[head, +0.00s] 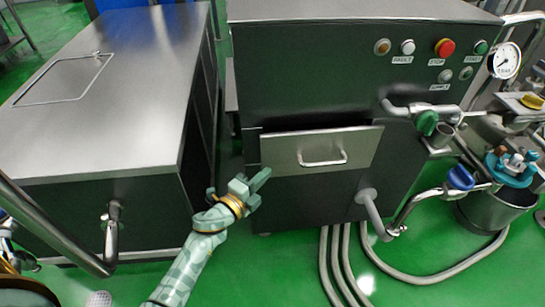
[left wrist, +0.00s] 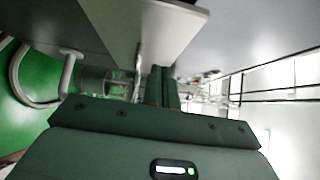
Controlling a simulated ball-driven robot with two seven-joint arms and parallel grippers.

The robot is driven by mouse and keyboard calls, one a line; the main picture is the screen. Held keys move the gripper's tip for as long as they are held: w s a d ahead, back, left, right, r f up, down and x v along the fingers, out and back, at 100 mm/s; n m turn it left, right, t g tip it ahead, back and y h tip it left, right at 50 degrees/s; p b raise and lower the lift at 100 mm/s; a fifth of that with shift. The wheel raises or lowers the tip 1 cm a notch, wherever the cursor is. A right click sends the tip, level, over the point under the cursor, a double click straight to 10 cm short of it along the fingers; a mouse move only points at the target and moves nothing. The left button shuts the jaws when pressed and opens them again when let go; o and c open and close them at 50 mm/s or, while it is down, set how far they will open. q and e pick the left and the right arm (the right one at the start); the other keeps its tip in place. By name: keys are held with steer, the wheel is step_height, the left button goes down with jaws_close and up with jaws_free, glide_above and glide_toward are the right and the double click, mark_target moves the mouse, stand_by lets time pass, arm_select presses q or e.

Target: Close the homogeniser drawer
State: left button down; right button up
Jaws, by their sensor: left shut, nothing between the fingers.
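The homogeniser drawer (head: 283,155) is a steel-faced front with a bar handle (head: 322,162) in the dark homogeniser cabinet (head: 310,80). It stands out from the cabinet, partly open, with a dark gap above its front. My left gripper (head: 262,180) is shut and empty, just below and left of the drawer front's lower left corner. I cannot tell whether it touches the drawer. In the left wrist view my shut fingers (left wrist: 164,88) point away from the camera, below a pale slab that may be the drawer front. My right gripper is not in view.
A steel-topped cabinet (head: 110,85) stands to the left, with a narrow gap before the homogeniser. Pipes and a hose (head: 430,275) run over the green floor at right. A steel bucket (head: 490,210) stands there. Buttons and a gauge (head: 505,60) sit above.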

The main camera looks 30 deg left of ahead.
mark_target(280, 149)
arm_select(q)
steer(key=w, duration=0.2)
steer(key=w+b, duration=0.1)
steer(key=w, duration=0.1)
steer(key=w+a+b, duration=0.1)
steer(key=w, duration=0.2)
steer(key=shift+f, duration=0.15)
steer(key=shift+w+a, duration=0.1)
steer(key=shift+w, duration=0.1)
steer(key=shift+w+a, duration=0.1)
steer(key=shift+w, duration=0.05)
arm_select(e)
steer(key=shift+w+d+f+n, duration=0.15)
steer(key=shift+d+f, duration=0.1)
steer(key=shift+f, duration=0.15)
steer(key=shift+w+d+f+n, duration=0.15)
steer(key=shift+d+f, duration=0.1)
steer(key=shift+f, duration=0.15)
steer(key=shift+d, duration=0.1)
